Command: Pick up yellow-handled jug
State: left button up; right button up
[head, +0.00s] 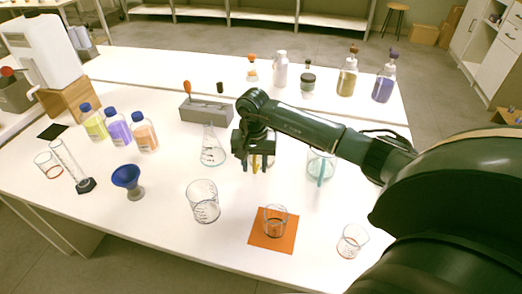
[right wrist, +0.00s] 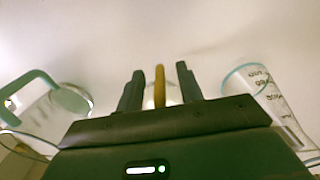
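The yellow-handled jug shows mostly as its yellow handle (head: 255,167) below my right gripper. My right gripper (head: 254,163) is over the middle of the white table and hides most of the jug's clear body. In the right wrist view the upright yellow handle (right wrist: 159,86) stands between the two dark fingers of my right gripper (right wrist: 158,82). A gap shows on each side of the handle, so the fingers are open around it. My left gripper is not in view.
A teal-handled jug (head: 320,168) stands just right of the gripper, and a conical flask (head: 212,152) just left. A beaker (head: 203,203) and a small beaker on an orange mat (head: 258,242) stand nearer. Several bottles line the back.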

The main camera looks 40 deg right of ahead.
jog(key=shift+f, duration=0.5)
grip_shut()
